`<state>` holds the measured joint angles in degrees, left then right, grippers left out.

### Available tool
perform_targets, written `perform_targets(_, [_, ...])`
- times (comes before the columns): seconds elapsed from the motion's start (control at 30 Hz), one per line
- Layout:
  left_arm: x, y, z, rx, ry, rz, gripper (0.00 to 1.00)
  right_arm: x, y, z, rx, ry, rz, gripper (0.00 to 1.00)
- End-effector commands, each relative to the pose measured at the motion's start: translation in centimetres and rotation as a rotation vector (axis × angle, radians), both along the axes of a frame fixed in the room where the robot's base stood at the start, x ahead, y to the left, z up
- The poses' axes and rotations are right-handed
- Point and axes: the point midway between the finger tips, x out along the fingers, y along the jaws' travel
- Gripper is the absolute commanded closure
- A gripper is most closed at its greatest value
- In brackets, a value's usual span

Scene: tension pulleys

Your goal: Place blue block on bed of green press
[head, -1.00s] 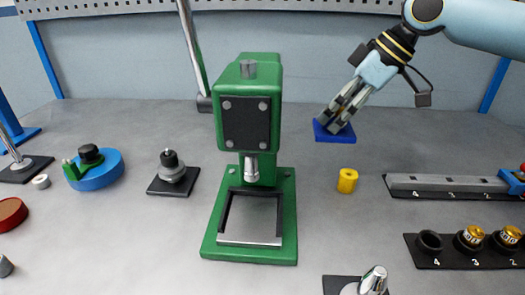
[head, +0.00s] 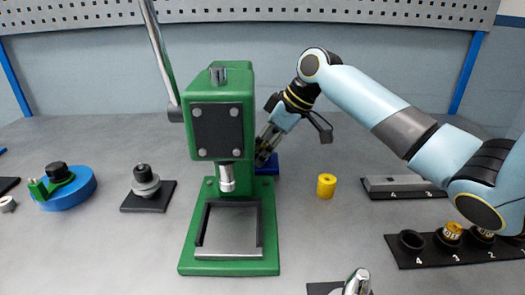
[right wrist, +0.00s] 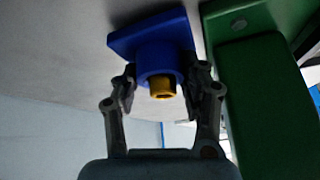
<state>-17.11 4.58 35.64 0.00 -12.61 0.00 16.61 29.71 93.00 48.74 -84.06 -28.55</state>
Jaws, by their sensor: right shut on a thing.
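The green press (head: 222,91) stands upright in the middle of the head view. Its framed grey bed (head: 230,232) shows empty at the front of its base. My right gripper (head: 266,150) is just right of the press column, partly hidden behind it. The right gripper is shut on the blue block (head: 271,165), which shows beside the press near the rear of its base. In the right wrist view, the block (right wrist: 124,38) has a flat plate and a round boss with a brass centre. The fingers grip both sides of the boss. My left gripper is not in view.
A yellow cylinder (head: 326,186) stands right of the press. A grey fixture (head: 152,188) and a blue disc (head: 68,190) are on the left. A numbered black holder (head: 450,250) is at front right. A metal lever (head: 160,50) rises behind the press.

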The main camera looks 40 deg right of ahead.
Motion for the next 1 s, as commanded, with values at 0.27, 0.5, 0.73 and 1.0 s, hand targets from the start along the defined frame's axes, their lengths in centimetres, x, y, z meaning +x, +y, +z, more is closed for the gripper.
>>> perform_targets(0.27, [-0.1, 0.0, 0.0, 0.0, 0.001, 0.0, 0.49, 0.1, 0.0, -0.6, -0.001, -0.004, 0.001, 1.0])
perform_targets(0.5, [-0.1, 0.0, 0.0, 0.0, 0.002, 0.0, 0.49, 0.0, 0.0, -0.8, -0.001, -0.002, 0.0, 0.38])
perform_targets(0.73, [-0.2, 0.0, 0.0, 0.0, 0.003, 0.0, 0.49, 0.0, 0.0, -0.8, 0.0, -0.002, 0.0, 0.33])
perform_targets(1.0, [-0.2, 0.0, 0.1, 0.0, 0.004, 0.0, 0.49, -0.8, -0.8, 1.1, -0.005, -0.004, 0.001, 0.33])
